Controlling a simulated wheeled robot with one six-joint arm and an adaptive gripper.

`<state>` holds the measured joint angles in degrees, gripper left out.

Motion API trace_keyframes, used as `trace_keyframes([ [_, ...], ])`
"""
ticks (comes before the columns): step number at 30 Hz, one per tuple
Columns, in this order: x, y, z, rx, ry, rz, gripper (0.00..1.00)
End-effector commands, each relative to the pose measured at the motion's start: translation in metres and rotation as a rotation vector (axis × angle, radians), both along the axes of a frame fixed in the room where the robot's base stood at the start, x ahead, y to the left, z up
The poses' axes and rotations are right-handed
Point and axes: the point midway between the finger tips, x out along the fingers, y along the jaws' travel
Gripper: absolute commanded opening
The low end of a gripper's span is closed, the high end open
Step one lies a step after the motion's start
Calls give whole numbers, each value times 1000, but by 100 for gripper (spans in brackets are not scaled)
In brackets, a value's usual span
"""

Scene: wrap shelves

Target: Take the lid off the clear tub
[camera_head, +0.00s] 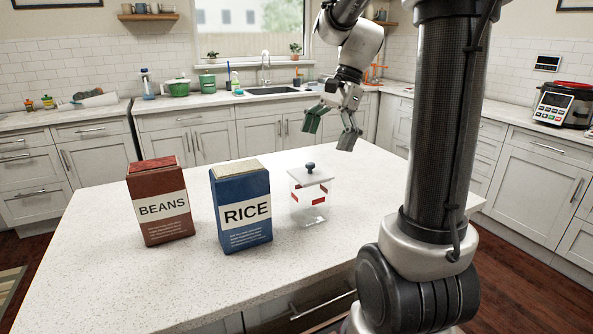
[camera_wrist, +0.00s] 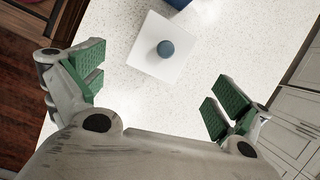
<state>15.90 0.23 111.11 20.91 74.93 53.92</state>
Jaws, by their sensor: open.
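The clear tub (camera_head: 309,211) stands upright on the island counter, to the right of the blue rice box. It is see-through with red marks on its sides. Its pale square lid (camera_head: 311,176) with a round dark blue knob (camera_head: 310,167) sits on top. In the wrist view the lid (camera_wrist: 145,58) shows from above, with the knob (camera_wrist: 165,49) near its middle; the lid hides the tub. My gripper (camera_head: 331,128) is open and empty, above the counter and up to the right of the lid. In the wrist view its green finger pads (camera_wrist: 150,88) are wide apart, and the knob lies beyond them.
A blue rice box (camera_head: 241,207) stands just left of the tub, and a red-brown beans box (camera_head: 160,202) further left. The pale speckled island counter (camera_head: 130,285) is clear in front of the boxes. Kitchen counters with a sink (camera_head: 272,90) run behind.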

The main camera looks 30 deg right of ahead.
Motion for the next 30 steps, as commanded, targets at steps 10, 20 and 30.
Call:
trace_keyframes([
  [10, -5, 10, -1, 31, 102, -189, 100],
  [20, -1, 22, -44, 30, 104, -190, 100],
  [30, 0, 31, -70, 30, 100, -190, 100],
])
